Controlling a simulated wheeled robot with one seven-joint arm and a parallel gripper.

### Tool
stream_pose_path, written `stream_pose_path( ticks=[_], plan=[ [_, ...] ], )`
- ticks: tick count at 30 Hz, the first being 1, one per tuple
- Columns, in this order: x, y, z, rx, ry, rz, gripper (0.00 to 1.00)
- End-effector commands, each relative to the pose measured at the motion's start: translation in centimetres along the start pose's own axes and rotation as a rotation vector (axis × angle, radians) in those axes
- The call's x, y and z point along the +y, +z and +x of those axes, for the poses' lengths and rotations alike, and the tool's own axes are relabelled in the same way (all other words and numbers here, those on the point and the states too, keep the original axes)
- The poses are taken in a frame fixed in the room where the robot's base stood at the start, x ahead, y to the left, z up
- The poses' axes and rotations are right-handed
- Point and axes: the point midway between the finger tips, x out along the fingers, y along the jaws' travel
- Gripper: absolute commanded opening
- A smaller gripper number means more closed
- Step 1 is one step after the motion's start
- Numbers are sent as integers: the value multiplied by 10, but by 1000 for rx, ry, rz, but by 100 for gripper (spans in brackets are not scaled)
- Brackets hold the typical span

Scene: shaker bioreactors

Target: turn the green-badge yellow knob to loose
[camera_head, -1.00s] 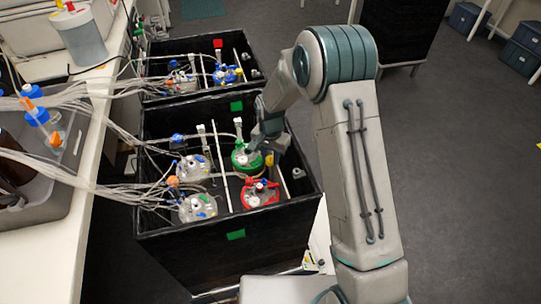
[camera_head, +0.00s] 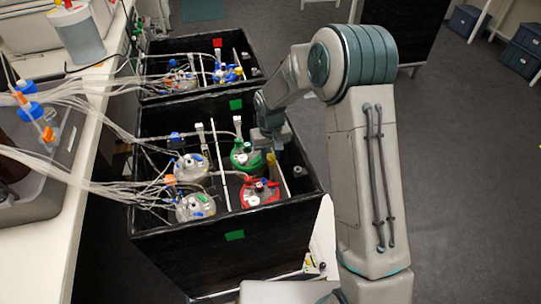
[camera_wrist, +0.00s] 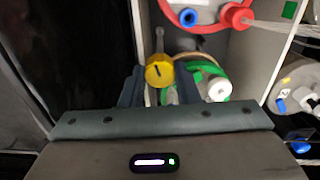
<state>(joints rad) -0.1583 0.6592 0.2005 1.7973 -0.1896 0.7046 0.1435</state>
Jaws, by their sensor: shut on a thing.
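The yellow knob (camera_wrist: 158,74) has a dark mark on its top and sits between the two fingers of my gripper (camera_wrist: 160,86) in the wrist view. My gripper is shut on it. In the head view, a bit of the yellow knob (camera_head: 271,158) shows just below my gripper (camera_head: 270,140), inside the front black box (camera_head: 190,262). The knob's lower part is hidden. I cannot read its loose or tight setting.
A green-lidded vessel (camera_head: 241,160) is close left of my gripper, with a red-lidded vessel (camera_head: 250,198) in front. Two clear-lidded vessels (camera_head: 197,206) with tubing stand to the left. A second black box (camera_head: 160,95) is behind. A bench (camera_head: 60,225) borders the left.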

Motion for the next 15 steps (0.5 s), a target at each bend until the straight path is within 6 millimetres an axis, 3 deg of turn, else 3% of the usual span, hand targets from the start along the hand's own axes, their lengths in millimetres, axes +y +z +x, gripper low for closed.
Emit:
stream_pose_path(
  ticks=[15],
  plan=[
    [-1, -1, -2, 5, 0, -491, 6]
  ],
)
